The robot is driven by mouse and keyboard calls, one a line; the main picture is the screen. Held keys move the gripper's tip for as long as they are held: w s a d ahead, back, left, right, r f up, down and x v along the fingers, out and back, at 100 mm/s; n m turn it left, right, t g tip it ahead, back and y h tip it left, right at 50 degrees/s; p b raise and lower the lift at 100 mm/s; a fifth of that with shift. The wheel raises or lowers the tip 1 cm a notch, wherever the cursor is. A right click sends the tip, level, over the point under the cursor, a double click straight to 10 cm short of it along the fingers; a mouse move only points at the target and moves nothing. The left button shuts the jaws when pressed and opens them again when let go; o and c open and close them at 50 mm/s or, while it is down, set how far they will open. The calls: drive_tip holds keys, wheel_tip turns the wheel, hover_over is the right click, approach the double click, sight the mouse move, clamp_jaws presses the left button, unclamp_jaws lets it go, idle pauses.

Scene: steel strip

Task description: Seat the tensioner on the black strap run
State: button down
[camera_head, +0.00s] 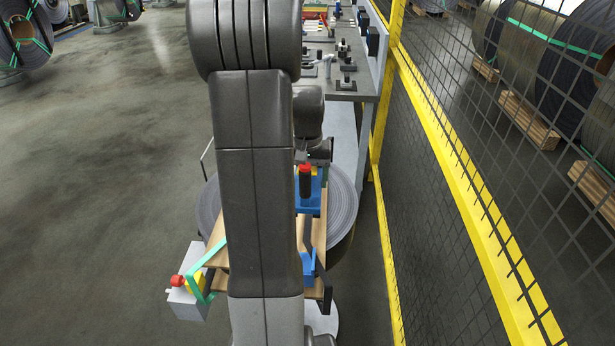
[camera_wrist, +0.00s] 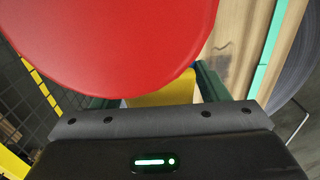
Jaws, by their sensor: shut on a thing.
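The tensioner (camera_head: 308,195) appears to be the blue tool with a black, red-topped handle, above the wooden boards. My gripper (camera_head: 318,155) is at its upper end, partly hidden behind my arm. In the wrist view my gripper (camera_wrist: 160,100) is shut on a yellow part (camera_wrist: 165,92) of the tool, with a large red round knob (camera_wrist: 120,40) close to the camera. A black strap (camera_head: 327,285) bends around the boards' near right corner, beside a lower blue part (camera_head: 308,265). My arm hides much of the strap run; I cannot tell whether the tensioner touches it.
A steel coil (camera_head: 345,205) lies under the wooden boards (camera_head: 218,240). A green strap (camera_head: 205,268) and a grey box with red and yellow parts (camera_head: 188,300) are at left. A yellow mesh fence (camera_head: 455,150) runs along the right. A workbench (camera_head: 345,85) stands behind.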

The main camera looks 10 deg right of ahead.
drive_tip(key=shift+f+b, duration=2)
drive_tip(key=shift+f, duration=0.9)
drive_tip(key=shift+f, duration=0.3)
drive_tip(key=shift+f+b, duration=0.55)
drive_tip(key=shift+f, duration=0.6)
idle(1.1)
drive_tip(key=shift+c, duration=1)
unclamp_jaws()
drive_tip(key=shift+o, duration=0.2)
drive_tip(key=shift+f+b, duration=0.15)
drive_tip(key=shift+b, duration=0.15)
wheel_tip(320, 180, up, 14)
